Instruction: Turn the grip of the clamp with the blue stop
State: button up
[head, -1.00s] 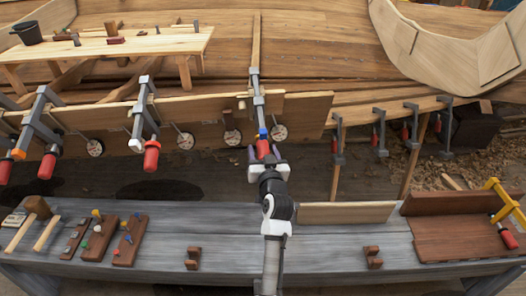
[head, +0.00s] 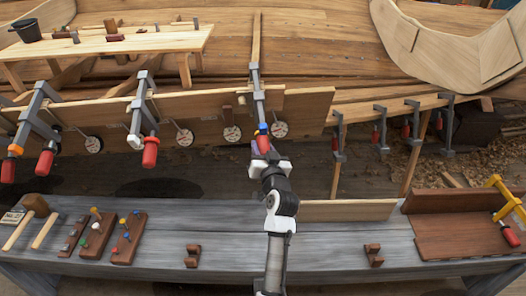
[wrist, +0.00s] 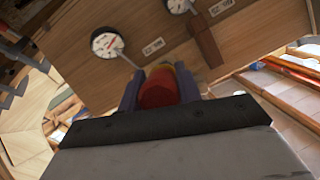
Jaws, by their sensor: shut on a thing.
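The clamp with the blue stop (head: 262,128) hangs from the plank edge, the middle one of the large clamps in the head view. Its grey bar (head: 257,90) runs up over the plank. Its red grip (head: 262,144) points down toward me, and in the wrist view the grip (wrist: 158,90) shows end-on. My gripper (head: 262,151) is shut on this red grip, one finger on each side. A yellow part (wrist: 181,70) shows behind the grip in the wrist view. The blue stop is hard to make out there.
Clamps with a white stop (head: 135,143) and an orange stop (head: 15,150) hang to the left. Round dials (head: 279,130) sit on the plank nearby. The grey bench (head: 330,240) below holds a mallet (head: 36,205), pegged blocks and a yellow frame clamp (head: 507,197).

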jog(key=shift+a+m+y+b, duration=0.1)
jog(key=shift+m+y+b, duration=1.1)
jog(key=shift+m+b, duration=0.15)
jog(key=o, duration=1)
jog(key=shift+s, duration=0.1)
jog(key=r+b+v, duration=0.1)
jog(key=b+v, duration=0.2)
jog(key=v, duration=1)
jog(key=shift+s+f+b, duration=0.35)
jog(key=shift+f+b, duration=0.05)
